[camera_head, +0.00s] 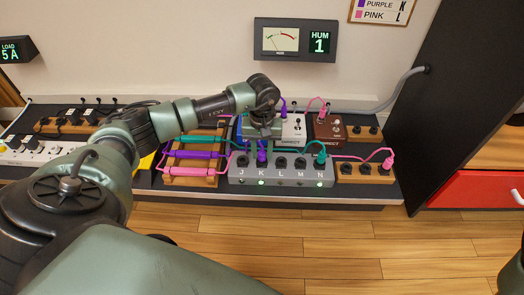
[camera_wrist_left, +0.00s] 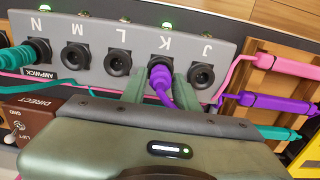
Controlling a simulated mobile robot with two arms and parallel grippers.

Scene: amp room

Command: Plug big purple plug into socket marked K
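The big purple plug (camera_head: 262,158) sits in the socket marked K on the grey panel (camera_head: 236,178). In the left wrist view the plug (camera_wrist_left: 161,82) is in the K socket, with its purple cable trailing back under my gripper. My left gripper (camera_head: 262,134) is above and behind the panel in the head view. In the left wrist view its two fingers (camera_wrist_left: 160,90) are close on both sides of the plug, shut on it. A green light (camera_head: 261,183) is lit below K. My right gripper is not in view.
A teal plug (camera_head: 319,158) is in N; sockets J, L and M are empty. A wooden rack (camera_head: 190,182) with coloured cables stands left of the panel. Pedals, one brown (camera_head: 328,127), stand behind it. A wooden block (camera_head: 362,172) with a pink plug is at right.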

